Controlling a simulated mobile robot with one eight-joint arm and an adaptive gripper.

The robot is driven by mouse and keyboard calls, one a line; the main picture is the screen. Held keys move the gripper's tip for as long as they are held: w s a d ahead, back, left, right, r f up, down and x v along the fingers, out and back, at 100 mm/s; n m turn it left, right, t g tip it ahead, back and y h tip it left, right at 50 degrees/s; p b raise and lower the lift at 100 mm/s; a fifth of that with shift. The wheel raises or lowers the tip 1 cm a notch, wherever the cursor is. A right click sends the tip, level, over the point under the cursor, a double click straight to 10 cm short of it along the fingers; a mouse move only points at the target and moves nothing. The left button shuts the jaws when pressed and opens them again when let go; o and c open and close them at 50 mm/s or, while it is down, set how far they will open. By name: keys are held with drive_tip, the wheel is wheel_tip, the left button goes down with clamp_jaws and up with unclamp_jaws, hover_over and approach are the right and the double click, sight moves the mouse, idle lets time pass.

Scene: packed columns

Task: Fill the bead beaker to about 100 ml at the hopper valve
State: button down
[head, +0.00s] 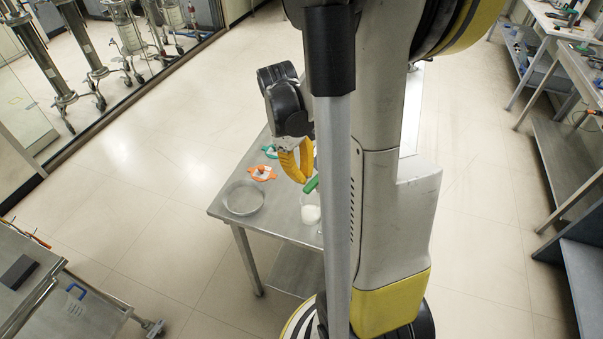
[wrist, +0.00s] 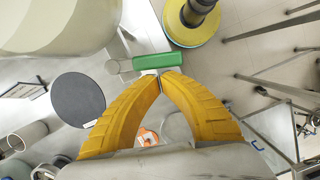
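The bead beaker (head: 311,214) stands on the steel table with white beads in its lower part; its marks are too small to read. A green bar (head: 312,185), seemingly the hopper valve's handle, shows just above it, partly hidden by my arm. In the wrist view the green bar (wrist: 158,61) lies crosswise just beyond my fingertips. My gripper (head: 303,180) has yellow fingers that reach down to the bar. In the wrist view my gripper's tips (wrist: 160,73) meet at or against the bar, with nothing seen clasped between them. The hopper is not clearly visible in the head view.
A round shallow dish (head: 244,198) lies at the table's left corner (head: 224,213). An orange-rimmed piece (head: 261,173) and a green one (head: 270,151) lie behind it. A dark disc (wrist: 78,98) shows in the wrist view. Open floor (head: 160,190) lies left of the table.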

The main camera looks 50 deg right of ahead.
drive_tip(key=s+n, duration=0.2)
drive_tip(key=n, duration=0.1)
drive_tip(key=shift+a+h+b, duration=0.3)
drive_tip(key=shift+a+h, duration=0.05)
drive_tip(key=shift+h, duration=0.05)
drive_tip(key=w+a+r+p, duration=0.2)
drive_tip(key=w+r+p, duration=0.2)
drive_tip(key=w+r, duration=0.45)
drive_tip(key=s+d+f+m, duration=0.1)
drive_tip(key=s+d+f, duration=0.1)
drive_tip(key=s+f, duration=0.5)
drive_tip(key=shift+b+x, duration=0.35)
drive_tip(key=shift+x, duration=0.5)
